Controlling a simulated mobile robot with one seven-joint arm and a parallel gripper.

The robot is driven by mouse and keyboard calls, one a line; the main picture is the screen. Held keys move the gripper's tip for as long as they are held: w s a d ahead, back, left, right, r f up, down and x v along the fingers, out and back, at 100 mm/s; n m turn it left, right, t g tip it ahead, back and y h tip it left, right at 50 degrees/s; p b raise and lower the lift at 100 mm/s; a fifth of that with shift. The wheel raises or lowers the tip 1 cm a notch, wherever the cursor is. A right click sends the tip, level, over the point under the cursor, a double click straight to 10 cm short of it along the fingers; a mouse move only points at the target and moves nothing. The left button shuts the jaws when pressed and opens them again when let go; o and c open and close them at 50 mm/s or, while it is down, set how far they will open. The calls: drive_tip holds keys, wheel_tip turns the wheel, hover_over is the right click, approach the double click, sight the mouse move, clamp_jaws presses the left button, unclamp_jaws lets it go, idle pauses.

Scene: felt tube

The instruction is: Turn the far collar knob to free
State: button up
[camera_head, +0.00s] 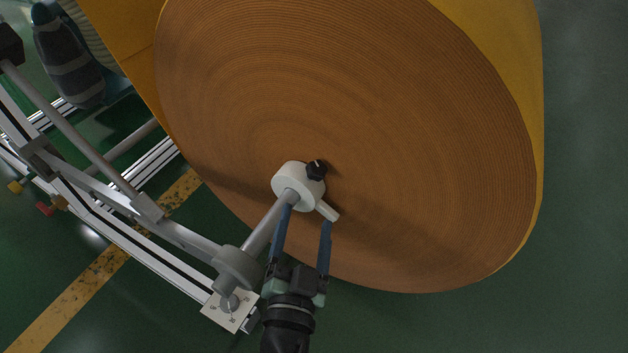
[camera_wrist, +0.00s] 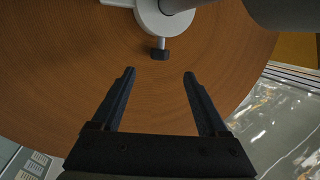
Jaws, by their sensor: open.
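A white collar (camera_head: 291,184) sits on the grey shaft (camera_head: 268,225) at the centre of the roll's brown end face. A black knob (camera_head: 316,170) with a pale mark sticks out of it, and a white lever (camera_head: 327,211) projects at its lower right. In the wrist view the collar (camera_wrist: 165,18) is at the top, with the knob (camera_wrist: 160,55) on a short stem below it. My gripper (camera_head: 306,215) is open and empty. In the wrist view the knob lies just past my fingertips (camera_wrist: 159,74), between their lines; no contact shows.
The large felt roll (camera_head: 400,150) fills the view behind the collar. The shaft runs to a grey hub (camera_head: 238,268) beside my gripper, with a marked white plate (camera_head: 229,311) below. A metal rail frame (camera_head: 130,235) stands at left. Green floor (camera_head: 585,200) is clear at right.

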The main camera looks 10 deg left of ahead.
sight(314, 179)
drive_tip(key=w, duration=1)
drive_tip(key=shift+a, duration=0.25)
drive_tip(key=shift+s, duration=0.1)
